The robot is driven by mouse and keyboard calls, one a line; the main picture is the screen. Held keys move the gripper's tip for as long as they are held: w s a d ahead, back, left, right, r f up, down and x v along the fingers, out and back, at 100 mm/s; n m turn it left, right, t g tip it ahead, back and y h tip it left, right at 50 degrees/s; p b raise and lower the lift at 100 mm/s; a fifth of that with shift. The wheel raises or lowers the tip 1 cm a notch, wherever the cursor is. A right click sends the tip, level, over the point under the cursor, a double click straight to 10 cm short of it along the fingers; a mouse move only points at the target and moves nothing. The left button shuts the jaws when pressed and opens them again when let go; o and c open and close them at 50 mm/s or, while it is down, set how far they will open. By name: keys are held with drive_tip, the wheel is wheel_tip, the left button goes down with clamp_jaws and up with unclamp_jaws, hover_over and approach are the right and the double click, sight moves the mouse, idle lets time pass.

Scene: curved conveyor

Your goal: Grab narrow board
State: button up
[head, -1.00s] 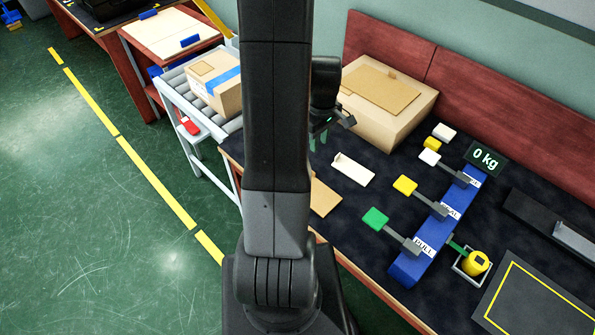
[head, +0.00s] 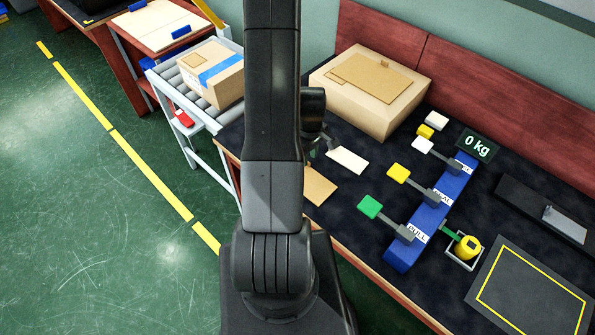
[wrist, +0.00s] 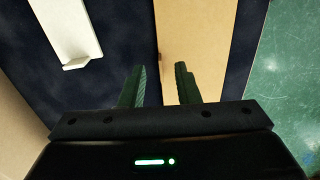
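A tan flat board (head: 318,187) lies on the dark table near its front edge, partly hidden by my arm. In the wrist view the tan board (wrist: 195,35) is a long strip running away from me. A white board (head: 347,160) lies just beyond it; in the wrist view the white board (wrist: 68,28) has a small raised lip. I cannot tell which one is called narrow. My gripper (wrist: 160,72) is open and empty. In the wrist view its right finger overlaps the tan board and its left finger shows against the dark table beside the board's left edge.
A large cardboard box (head: 370,92) stands behind the boards. A blue bar (head: 428,222) with coloured levers is to the right, near a 0 kg display (head: 476,144). A taped box (head: 212,76) sits on the roller conveyor (head: 172,80) at left.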

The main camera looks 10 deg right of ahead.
drive_tip(key=shift+f, duration=1.25)
clamp_jaws()
drive_tip(key=shift+r, duration=0.15)
